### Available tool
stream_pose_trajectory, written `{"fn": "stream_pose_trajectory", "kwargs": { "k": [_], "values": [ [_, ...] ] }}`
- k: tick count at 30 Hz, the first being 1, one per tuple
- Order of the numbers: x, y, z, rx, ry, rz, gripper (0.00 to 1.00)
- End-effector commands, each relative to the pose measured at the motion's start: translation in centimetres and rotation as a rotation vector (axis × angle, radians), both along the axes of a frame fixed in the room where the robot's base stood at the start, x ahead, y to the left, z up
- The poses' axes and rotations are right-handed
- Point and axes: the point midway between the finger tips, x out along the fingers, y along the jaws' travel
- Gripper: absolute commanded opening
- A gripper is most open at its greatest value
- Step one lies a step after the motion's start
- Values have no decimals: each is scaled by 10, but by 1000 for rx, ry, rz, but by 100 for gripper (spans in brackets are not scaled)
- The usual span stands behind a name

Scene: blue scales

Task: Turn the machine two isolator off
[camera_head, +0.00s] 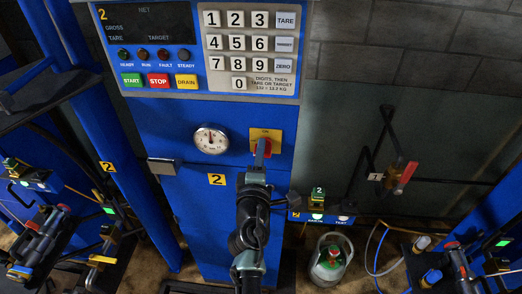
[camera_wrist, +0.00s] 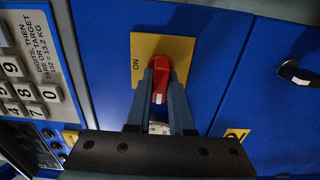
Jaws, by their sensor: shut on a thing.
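The machine two isolator is a red handle (camera_wrist: 160,82) on a yellow plate (camera_wrist: 146,48), on the blue front of the machine marked 2. In the head view the yellow plate (camera_head: 275,135) sits below the keypad and right of the round gauge. My gripper (camera_wrist: 161,84) is shut on the red handle, one finger on each side. My gripper (camera_head: 262,149) also shows in the head view, covering part of the handle. In the wrist view the handle lies crosswise to the plate's ON mark, with its white-marked end towards the gauge. Any OFF mark is hidden.
The control panel (camera_head: 250,45) with keypad and START, STOP and DRAIN buttons is above. The gauge (camera_head: 210,139) is just left of the isolator. Another red-handled lever (camera_head: 405,178) is at the right. A gas cylinder (camera_head: 331,259) stands low at right.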

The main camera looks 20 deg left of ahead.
Motion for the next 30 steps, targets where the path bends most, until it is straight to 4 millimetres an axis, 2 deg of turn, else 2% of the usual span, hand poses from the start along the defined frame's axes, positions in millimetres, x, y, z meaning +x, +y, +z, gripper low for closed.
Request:
{"fn": "stream_pose_trajectory", "kwargs": {
  "k": [15,16,21,30],
  "values": [
    [0,0,-1,-22,-5,0,0],
    [0,0,-1,-22,-5,0,22],
    [0,0,-1,-20,-5,0,50],
    [-1,0,0,-19,-4,0,50]
  ]
}}
